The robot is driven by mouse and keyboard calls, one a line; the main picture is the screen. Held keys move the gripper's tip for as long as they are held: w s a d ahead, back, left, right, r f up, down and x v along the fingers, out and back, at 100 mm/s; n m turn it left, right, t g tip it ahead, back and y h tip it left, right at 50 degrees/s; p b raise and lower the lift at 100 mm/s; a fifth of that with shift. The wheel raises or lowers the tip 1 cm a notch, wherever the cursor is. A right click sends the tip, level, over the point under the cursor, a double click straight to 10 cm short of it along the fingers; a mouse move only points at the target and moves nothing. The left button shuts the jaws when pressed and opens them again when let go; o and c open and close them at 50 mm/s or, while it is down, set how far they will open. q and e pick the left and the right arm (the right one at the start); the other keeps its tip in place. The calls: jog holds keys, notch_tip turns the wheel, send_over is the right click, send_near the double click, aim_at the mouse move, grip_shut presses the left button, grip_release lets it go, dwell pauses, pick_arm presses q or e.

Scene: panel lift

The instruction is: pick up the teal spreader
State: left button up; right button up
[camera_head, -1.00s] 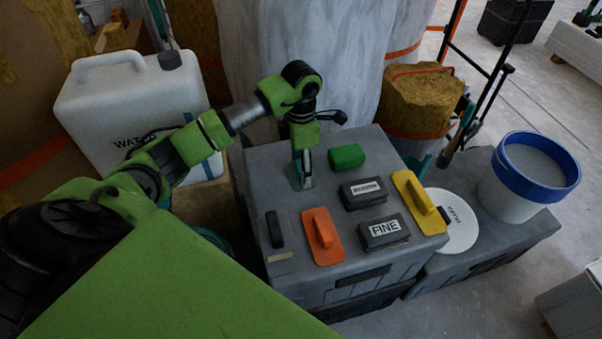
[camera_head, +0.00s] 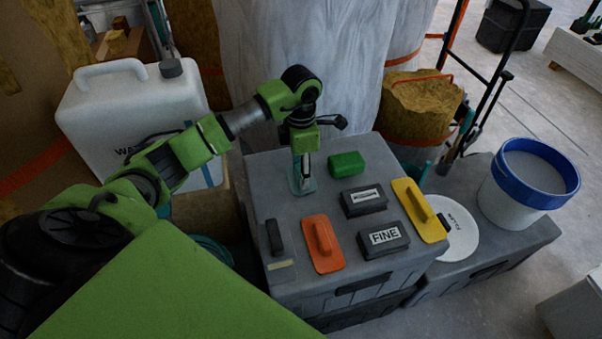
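The teal spreader (camera_head: 296,187) lies on the grey box top near its back left corner, mostly hidden under my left gripper. My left gripper (camera_head: 305,179) points straight down over it, with its fingers at the spreader. The fingers are small here, and I cannot tell whether they are open or closed on it. The spreader looks to be flat on the box. My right gripper is not in view.
On the grey box (camera_head: 285,222) are a green block (camera_head: 347,164), two dark blocks, an orange float (camera_head: 322,259), a yellow float (camera_head: 408,207) and a black-handled scraper (camera_head: 275,238). A white water can (camera_head: 125,120) stands left; a blue-rimmed bucket (camera_head: 510,192) stands right.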

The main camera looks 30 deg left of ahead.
pick_arm(q)
jog(key=s+d+r+p, duration=0.2)
jog(key=s+d+r, duration=0.7)
jog(key=d+r, duration=0.1)
jog(key=shift+s+d+r, duration=0.15)
jog(key=shift+s+r, duration=0.15)
jog(key=shift+r, duration=0.6)
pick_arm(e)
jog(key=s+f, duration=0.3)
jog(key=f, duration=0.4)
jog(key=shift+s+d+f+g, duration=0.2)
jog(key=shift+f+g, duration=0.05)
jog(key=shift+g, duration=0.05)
pick_arm(q)
jog(key=o, duration=0.4)
jog(key=shift+c, duration=1.2)
